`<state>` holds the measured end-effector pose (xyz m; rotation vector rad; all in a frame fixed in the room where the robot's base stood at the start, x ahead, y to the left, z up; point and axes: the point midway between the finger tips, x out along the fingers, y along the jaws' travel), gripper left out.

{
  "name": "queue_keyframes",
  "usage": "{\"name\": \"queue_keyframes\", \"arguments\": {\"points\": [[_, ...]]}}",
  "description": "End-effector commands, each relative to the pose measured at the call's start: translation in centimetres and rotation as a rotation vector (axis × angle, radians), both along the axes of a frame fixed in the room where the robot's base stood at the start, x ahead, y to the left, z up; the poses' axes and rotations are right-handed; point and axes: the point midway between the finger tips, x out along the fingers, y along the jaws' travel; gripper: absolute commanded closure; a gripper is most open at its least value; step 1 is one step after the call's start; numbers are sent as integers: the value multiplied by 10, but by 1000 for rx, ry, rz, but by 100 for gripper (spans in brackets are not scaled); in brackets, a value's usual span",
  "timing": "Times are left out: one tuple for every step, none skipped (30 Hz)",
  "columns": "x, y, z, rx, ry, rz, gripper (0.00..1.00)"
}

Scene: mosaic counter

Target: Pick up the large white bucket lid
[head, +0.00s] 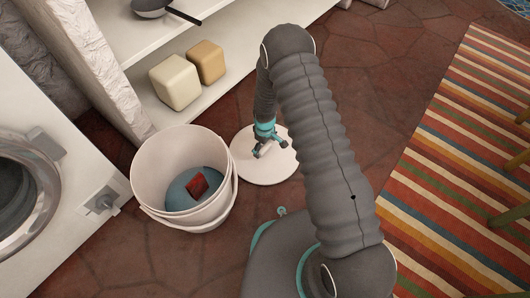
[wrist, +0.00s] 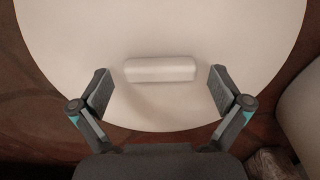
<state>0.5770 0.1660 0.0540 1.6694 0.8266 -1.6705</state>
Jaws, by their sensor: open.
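The large white bucket lid (head: 262,173) is a flat disc on the dark tiled floor, just right of the bucket in the head view. In the wrist view the lid (wrist: 160,38) fills most of the picture, with a raised white bar handle (wrist: 160,69) on its top. My gripper (wrist: 159,91) is open, with one finger off each end of the handle and a gap on both sides. In the head view my gripper (head: 262,149) is over the lid and hides part of it, including the handle.
The white bucket (head: 183,172), holding a blue content and a red block (head: 197,187), stands close left of the lid. A low shelf (head: 215,75) with two rounded boxes is behind. A washing machine (head: 85,190) is at left, a striped rug (head: 460,150) at right.

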Motion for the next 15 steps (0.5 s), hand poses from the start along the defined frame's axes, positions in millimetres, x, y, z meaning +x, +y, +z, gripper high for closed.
{"name": "queue_keyframes", "arguments": {"points": [[0,0,1,1,-1,0,0],[0,0,1,0,0,0,0],[0,0,1,0,0,0,0],[0,0,1,0,0,0,5],[0,0,1,0,0,0,12],[0,0,1,0,0,0,22],[0,0,1,0,0,0,30],[0,0,1,0,0,0,38],[0,0,1,0,0,0,48],[0,0,1,0,0,0,55],[0,0,1,0,0,0,61],[0,0,1,1,-1,0,61],[0,0,1,1,-1,0,61],[0,0,1,1,-1,0,61],[0,0,1,1,-1,0,61]]}}
